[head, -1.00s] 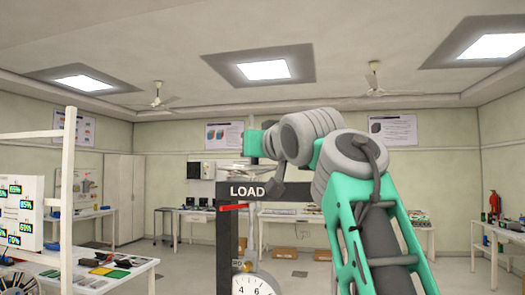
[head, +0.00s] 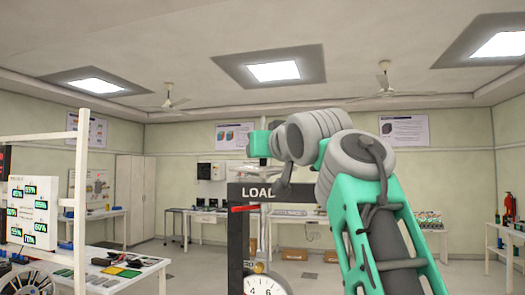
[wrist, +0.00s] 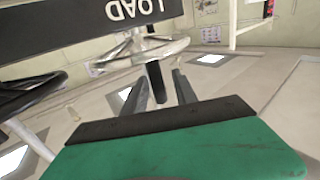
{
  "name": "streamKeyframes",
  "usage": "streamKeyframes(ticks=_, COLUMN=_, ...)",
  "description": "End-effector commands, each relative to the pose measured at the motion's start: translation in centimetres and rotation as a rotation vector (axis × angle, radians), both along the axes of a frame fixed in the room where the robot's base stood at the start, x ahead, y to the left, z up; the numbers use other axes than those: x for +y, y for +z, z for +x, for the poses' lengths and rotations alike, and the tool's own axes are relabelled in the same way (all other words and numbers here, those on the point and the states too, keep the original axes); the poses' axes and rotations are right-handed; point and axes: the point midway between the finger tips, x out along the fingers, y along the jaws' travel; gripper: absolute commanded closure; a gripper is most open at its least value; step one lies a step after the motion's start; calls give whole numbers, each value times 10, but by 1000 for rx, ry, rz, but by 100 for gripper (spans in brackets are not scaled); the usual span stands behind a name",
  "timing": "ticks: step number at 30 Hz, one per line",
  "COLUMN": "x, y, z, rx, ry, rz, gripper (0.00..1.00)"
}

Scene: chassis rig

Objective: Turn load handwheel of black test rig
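The black test rig (head: 292,193) carries a white LOAD label and stands at the middle of the head view. In the wrist view its black beam (wrist: 60,35) crosses the top left with the label upside down. A silver ring-shaped handwheel (wrist: 168,47) lies just below the beam there. A dark grip (wrist: 156,84) reaches from near its rim toward my gripper. My gripper (wrist: 160,76) is open, with one finger on each side of that grip. I cannot tell whether the fingers touch it. In the head view the fingers and handwheel are not clear behind my arm.
A red lever (head: 245,208) and a round dial (head: 264,287) are on the rig. A black wheel-like part (wrist: 25,92) is at the left of the wrist view. A white frame with a display panel (head: 32,210) and a workbench (head: 125,275) stand at the left.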

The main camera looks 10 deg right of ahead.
Motion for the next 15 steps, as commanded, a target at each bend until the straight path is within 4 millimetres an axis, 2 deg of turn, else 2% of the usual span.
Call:
streamKeyframes(ticks=9, x=-1, y=-1, z=-3, rx=1, ry=-1, rz=0, gripper=62)
streamKeyframes(ticks=11, x=-2, y=-1, z=-10, rx=-1, ry=-2, rz=1, gripper=62)
streamKeyframes(ticks=15, x=-7, y=-2, z=-38, rx=-2, ry=-5, rz=-1, gripper=62)
